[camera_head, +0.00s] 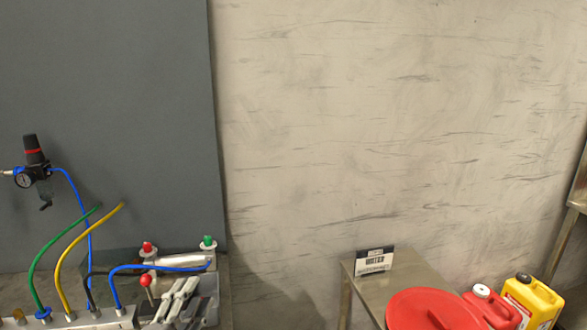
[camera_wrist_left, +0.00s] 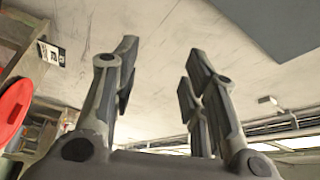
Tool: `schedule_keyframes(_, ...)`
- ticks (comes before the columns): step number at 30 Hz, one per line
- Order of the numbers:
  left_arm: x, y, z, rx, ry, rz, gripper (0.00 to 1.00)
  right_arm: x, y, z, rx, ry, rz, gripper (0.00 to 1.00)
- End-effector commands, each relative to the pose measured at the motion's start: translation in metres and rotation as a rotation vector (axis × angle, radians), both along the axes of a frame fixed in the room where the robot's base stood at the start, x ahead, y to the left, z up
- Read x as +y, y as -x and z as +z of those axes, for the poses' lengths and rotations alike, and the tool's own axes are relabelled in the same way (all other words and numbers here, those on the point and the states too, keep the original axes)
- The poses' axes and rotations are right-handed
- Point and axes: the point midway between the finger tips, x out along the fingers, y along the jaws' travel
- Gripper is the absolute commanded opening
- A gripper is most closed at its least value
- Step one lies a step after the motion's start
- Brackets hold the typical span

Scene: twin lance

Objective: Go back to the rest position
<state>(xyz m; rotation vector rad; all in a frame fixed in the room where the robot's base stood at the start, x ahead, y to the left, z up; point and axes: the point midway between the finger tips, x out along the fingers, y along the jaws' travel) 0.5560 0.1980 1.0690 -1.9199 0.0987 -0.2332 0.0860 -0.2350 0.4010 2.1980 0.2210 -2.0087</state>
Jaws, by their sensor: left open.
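My left gripper (camera_head: 183,290) shows low in the head view, in front of the pneumatic fittings. In the left wrist view its two grey fingers (camera_wrist_left: 158,72) stand apart with nothing between them, and the pale wall is behind them. My right gripper is in neither view.
A panel with hoses and a gauge (camera_head: 24,178) is at left. A metal table (camera_head: 390,290) holds a small sign (camera_head: 374,262). A red round lid (camera_head: 432,310), a red-and-white container (camera_head: 490,306) and a yellow jug (camera_head: 533,300) are at lower right. The wall between is bare.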

Motion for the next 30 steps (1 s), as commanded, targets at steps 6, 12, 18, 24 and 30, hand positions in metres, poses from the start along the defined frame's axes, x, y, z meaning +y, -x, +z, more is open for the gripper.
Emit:
schedule_keyframes(6, 0.03, 0.055, -0.103, 0.438, 0.37, 0.252, 0.41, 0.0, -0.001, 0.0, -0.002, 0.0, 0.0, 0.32)
schedule_keyframes(12, 0.033, 0.136, -0.182, 0.816, 0.618, 0.461, 0.41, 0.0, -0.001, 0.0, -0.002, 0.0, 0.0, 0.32)
schedule_keyframes(18, 0.022, 0.218, -0.226, 1.118, 0.772, 0.624, 0.41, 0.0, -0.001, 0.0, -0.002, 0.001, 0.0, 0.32)
schedule_keyframes(24, 0.005, 0.293, -0.245, 1.369, 0.869, 0.756, 0.41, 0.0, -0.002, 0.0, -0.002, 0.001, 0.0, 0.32)
schedule_keyframes(30, 0.005, 0.274, -0.298, 1.37, 0.849, 0.757, 0.41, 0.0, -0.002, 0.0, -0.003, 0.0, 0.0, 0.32)
